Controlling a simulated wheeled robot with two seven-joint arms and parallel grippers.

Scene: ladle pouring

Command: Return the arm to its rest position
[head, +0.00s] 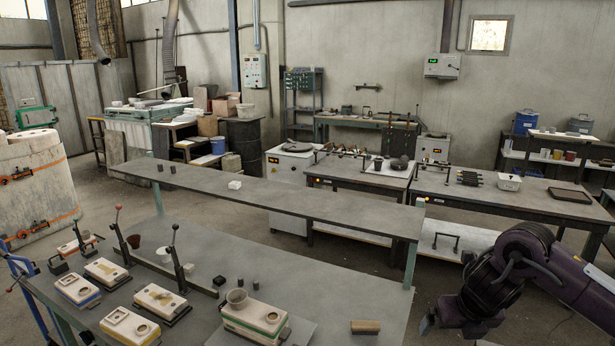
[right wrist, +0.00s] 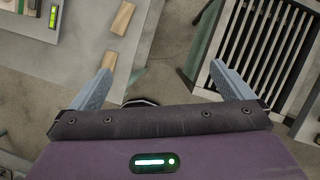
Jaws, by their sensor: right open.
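My right arm comes in from the right edge of the head view, dark purple and bent. Its gripper (head: 428,322) hangs low beside the right edge of the front workbench (head: 310,275). In the right wrist view the two pale blue-grey fingers of this gripper (right wrist: 162,85) stand wide apart. Nothing is between them but the floor further below. My left arm and gripper do not show. No ladle can be made out in either view.
A wooden block (head: 365,327) lies near the bench's right edge. A raised shelf (head: 290,202) runs along the bench's back. In the wrist view a slatted grate (right wrist: 265,50) is at right. Floor shows between bench and grate.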

